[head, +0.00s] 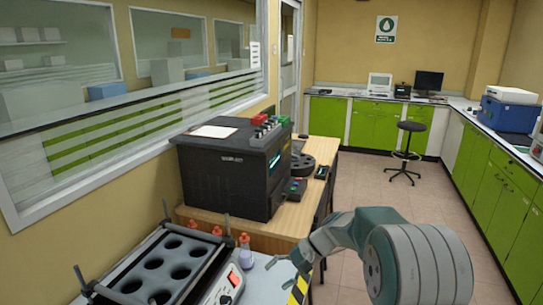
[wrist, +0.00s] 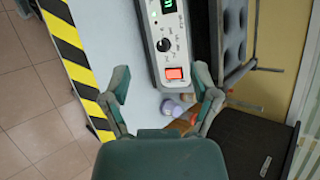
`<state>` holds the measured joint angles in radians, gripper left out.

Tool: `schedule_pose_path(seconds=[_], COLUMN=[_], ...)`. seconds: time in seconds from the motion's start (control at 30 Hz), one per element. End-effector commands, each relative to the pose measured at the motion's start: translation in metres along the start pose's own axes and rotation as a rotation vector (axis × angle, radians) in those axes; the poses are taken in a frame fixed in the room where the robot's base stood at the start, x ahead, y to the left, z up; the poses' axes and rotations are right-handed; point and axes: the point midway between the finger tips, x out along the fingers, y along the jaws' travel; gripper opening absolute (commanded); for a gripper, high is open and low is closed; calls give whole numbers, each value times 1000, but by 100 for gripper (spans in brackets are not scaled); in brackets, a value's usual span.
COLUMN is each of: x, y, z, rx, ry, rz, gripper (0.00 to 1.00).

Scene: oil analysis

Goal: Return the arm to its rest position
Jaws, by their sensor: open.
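My gripper (head: 284,270) is open and empty, with my arm stretched out from the lower right of the head view. It hangs over the front end of a light bench (head: 262,280), close to the yellow-and-black striped edge (head: 299,290). In the wrist view my gripper (wrist: 161,80) has its two fingers spread apart with nothing held between them. Beyond the fingers is a white control panel (wrist: 165,45) with a knob and a lit red switch. Small bottles (wrist: 172,107) stand near the right finger. Whether the fingers touch anything cannot be told.
A heating block with round wells (head: 165,268) stands at the lower left, with rods around it. A black analyser (head: 232,170) sits on the wooden table behind. A stool (head: 405,152) stands on open tiled floor (head: 375,185). Green cabinets (head: 505,215) line the right.

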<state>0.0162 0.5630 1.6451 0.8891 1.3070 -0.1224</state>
Motion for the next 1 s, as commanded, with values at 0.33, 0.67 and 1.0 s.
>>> schedule_pose_path(seconds=[0.33,0.67,1.0], x=[-59,-100,-127], y=[3,30,74], z=[92,173,244], rx=[-134,-262,-398], ry=[181,376,595], rz=[227,427,618], gripper=[77,77,77])
